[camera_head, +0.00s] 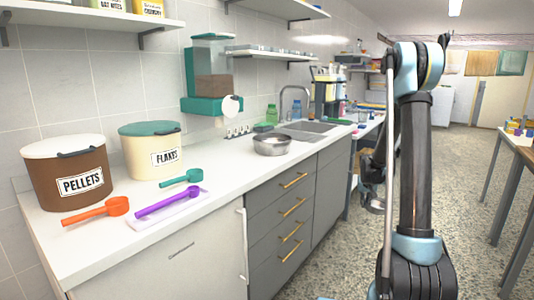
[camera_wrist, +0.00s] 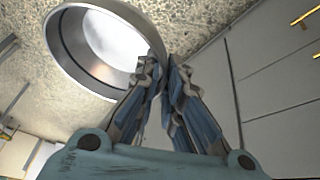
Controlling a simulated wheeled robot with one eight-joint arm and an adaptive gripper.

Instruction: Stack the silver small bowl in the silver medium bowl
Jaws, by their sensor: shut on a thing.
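A silver bowl (camera_head: 272,146), which I take as the medium one, stands upright on the white counter in front of the sink. In the wrist view, my gripper (camera_wrist: 164,66) is shut on the rim of another silver bowl (camera_wrist: 66,66), which I take as the small one. That bowl hangs in the air over the speckled floor. In the head view, my gripper (camera_head: 369,172) is right of the counter, partly behind my arm, and the held bowl (camera_head: 375,206) shows only as a small piece below it. My gripper is apart from the bowl on the counter.
On the counter (camera_head: 105,252) are a brown PELLETS bin (camera_head: 68,176), a cream FLAKES bin (camera_head: 152,153) and orange, purple and teal scoops. A sink (camera_head: 301,133) with a tap and bottles are behind the bowl. Grey drawers face open floor; a table is at right.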

